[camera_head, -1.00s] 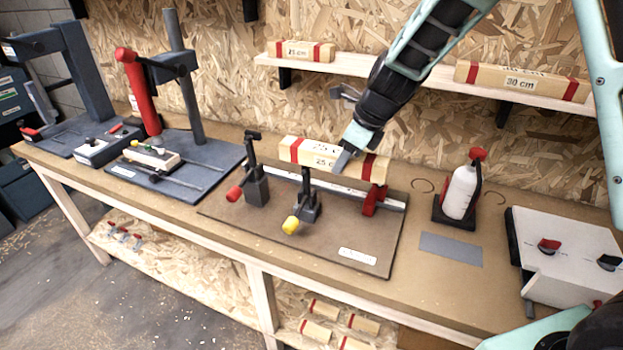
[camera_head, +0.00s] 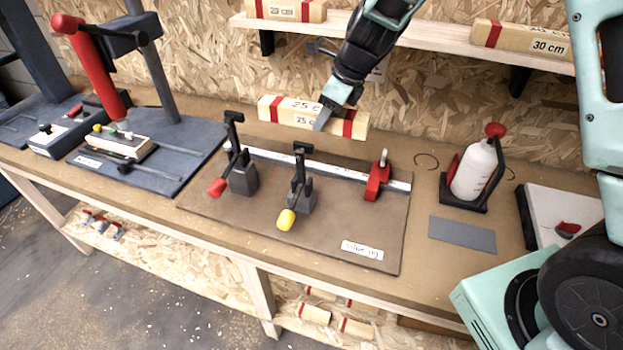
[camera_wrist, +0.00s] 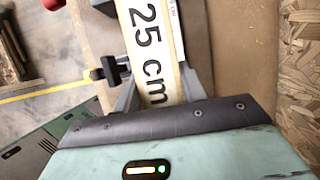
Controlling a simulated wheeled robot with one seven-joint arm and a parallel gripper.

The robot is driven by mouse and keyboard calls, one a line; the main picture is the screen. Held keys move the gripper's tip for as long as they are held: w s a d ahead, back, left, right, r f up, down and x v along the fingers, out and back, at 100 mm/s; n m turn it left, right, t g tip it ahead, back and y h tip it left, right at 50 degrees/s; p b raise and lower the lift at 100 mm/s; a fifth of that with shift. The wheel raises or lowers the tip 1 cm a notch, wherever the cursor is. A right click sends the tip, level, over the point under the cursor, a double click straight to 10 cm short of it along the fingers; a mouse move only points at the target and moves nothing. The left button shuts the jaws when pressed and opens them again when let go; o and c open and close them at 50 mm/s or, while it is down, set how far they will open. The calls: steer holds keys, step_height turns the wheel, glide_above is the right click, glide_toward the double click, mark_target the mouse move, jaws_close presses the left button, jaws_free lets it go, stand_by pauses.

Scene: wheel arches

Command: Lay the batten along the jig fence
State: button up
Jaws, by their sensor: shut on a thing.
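The batten (camera_head: 284,108) is a pale wooden bar with red bands and a 25 cm label. My gripper (camera_head: 325,113) is shut on it, right of its middle, and holds it above the back of the jig board. In the wrist view the batten (camera_wrist: 150,45) lies lengthwise between the fingers. The jig board (camera_head: 330,232) is a brown plate on the bench. Its pale fence strip (camera_head: 330,170) runs along the back, below the batten. Two toggle clamps, one with a red tip (camera_head: 218,187) and one with a yellow tip (camera_head: 286,219), stand upright in front of the fence. A red stop (camera_head: 377,178) sits at the fence's right part.
A shelf (camera_head: 420,46) with other labelled battens (camera_head: 525,40) is on the back wall. A glue bottle (camera_head: 472,170) in a holder stands right of the jig. A grey flat plate (camera_head: 462,234) lies before it. A drill-press-like stand (camera_head: 150,145) is at left.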

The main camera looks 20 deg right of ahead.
step_height(320, 180, down, 15)
steer(key=b, duration=0.3)
steer(key=shift+f, duration=0.1)
stand_by(0.4)
steer(key=shift+f+b, duration=0.45)
steer(key=shift+f, duration=0.2)
steer(key=o, duration=1.1)
